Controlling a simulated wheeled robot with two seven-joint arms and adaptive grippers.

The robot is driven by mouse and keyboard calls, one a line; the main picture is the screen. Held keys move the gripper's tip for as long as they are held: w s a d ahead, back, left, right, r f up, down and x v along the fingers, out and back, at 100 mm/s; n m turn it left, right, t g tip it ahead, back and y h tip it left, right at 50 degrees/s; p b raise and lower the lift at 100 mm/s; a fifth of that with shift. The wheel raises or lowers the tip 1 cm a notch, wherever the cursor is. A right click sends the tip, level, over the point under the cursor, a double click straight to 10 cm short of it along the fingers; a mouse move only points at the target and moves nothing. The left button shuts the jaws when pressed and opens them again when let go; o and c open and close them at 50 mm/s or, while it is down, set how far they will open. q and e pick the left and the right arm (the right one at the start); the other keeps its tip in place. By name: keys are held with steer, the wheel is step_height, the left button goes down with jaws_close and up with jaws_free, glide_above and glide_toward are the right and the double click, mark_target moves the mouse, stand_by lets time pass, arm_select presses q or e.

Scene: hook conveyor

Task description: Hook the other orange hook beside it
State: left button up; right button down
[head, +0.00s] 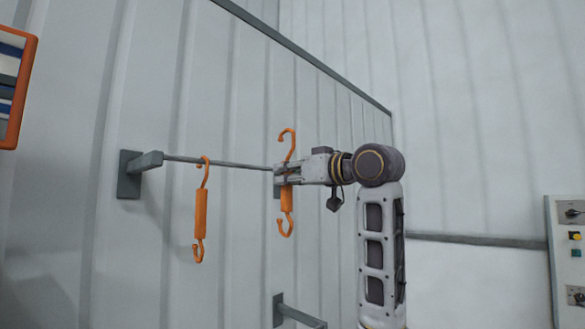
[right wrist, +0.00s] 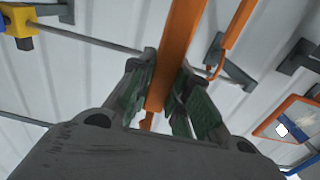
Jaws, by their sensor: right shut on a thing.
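One orange hook (head: 200,214) hangs upright from the thin horizontal rail (head: 220,163) at the left in the head view. My right gripper (head: 282,174) is shut on the other orange hook (head: 287,200), to the right of the hanging one. Its upper curl rises above the gripper and its lower curl hangs below. In the right wrist view my gripper (right wrist: 165,85) closes on the wide orange shaft (right wrist: 181,50). The hanging hook also shows there to the right (right wrist: 236,25). Whether the held hook touches the rail cannot be told. My left gripper is out of view.
The rail comes from a grey wall bracket (head: 130,174) on the ribbed wall. Another grey bracket (head: 298,313) is lower down. An orange-framed board (head: 20,85) is at the far left, and a control panel (head: 568,250) at the far right.

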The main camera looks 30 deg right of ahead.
steer(key=shift+a+f, duration=0.35)
steer(key=shift+f, duration=0.95)
steer(key=shift+w, duration=0.25)
steer(key=f+p+x, duration=0.2)
steer(key=f+x, duration=0.1)
steer(key=x, duration=1.2)
steer(key=shift+a+f+p, duration=0.2)
steer(key=shift+a+p, duration=0.1)
steer(key=shift+p, duration=0.05)
stand_by(1.6)
steer(key=shift+w, duration=0.15)
stand_by(0.4)
